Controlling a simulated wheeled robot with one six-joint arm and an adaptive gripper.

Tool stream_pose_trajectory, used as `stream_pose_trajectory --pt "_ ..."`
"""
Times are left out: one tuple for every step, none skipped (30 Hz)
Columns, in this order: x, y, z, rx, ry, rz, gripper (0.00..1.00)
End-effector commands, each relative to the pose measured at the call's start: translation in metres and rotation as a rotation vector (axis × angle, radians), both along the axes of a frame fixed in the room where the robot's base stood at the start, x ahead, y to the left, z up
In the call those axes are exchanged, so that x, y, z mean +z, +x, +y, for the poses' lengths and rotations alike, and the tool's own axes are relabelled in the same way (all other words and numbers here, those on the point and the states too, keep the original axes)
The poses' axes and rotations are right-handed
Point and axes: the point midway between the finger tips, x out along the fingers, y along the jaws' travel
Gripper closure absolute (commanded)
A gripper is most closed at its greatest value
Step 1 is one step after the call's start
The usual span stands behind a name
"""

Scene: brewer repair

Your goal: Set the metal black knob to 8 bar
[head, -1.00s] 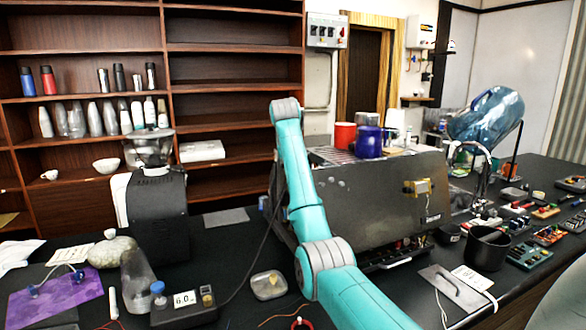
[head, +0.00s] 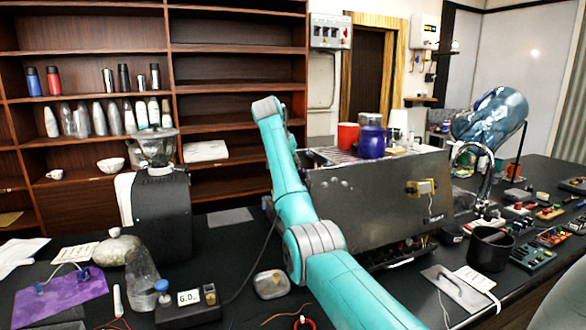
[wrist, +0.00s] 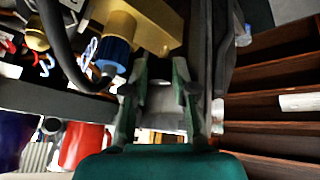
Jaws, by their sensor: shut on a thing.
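The metal black knob appears in the wrist view as a dark piece (wrist: 160,72) between my fingers, partly covered by them. My gripper (wrist: 161,92) is shut on it, with one green finger on each side. Right beside it, on the left, is a brass block (wrist: 152,22) with a blue-ended fitting (wrist: 113,52). In the head view my gripper is hidden behind the steel brewer (head: 375,205). A small box with a display (head: 188,297) stands on the counter at front left; it seems to read 6.0.
A black hose (wrist: 62,45) curves close to my gripper on the left. A red cup (head: 347,135) and a blue cup (head: 371,141) stand on the brewer. A black grinder (head: 160,205) stands to its left. Wooden shelves (head: 235,85) rise behind.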

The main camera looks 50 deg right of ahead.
Motion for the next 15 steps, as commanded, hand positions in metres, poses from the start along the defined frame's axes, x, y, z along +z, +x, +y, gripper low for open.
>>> stream_pose_trajectory --pt "0.0038 0.0005 -0.0049 -0.006 -0.015 -0.010 1.00" --pt "0.0042 0.0008 -0.0050 -0.015 -0.015 -0.010 1.00" --pt "0.0048 0.0013 -0.0051 -0.035 -0.015 -0.010 1.00" --pt "0.0046 0.0017 -0.0051 -0.057 -0.013 -0.009 1.00" --pt "0.0048 0.0021 -0.0052 -0.083 -0.014 -0.009 1.00" --pt "0.0057 0.0024 -0.0055 -0.121 -0.016 -0.008 1.00" --pt "0.0056 0.0027 -0.0060 -0.144 -0.015 -0.009 1.00" --pt "0.0053 0.0030 -0.0062 -0.167 -0.014 -0.008 1.00" --pt "0.0060 0.0033 -0.0064 -0.197 -0.016 -0.008 1.00" --pt "0.0060 0.0034 -0.0065 -0.220 -0.016 -0.008 1.00" --pt "0.0062 0.0036 -0.0069 -0.240 -0.017 -0.008 1.00" --pt "0.0069 0.0040 -0.0075 -0.262 -0.017 -0.009 1.00" --pt "0.0067 0.0041 -0.0078 -0.279 -0.017 -0.009 1.00" --pt "0.0069 0.0042 -0.0080 -0.296 -0.017 -0.009 1.00" --pt "0.0074 0.0041 -0.0082 -0.319 -0.018 -0.009 1.00"
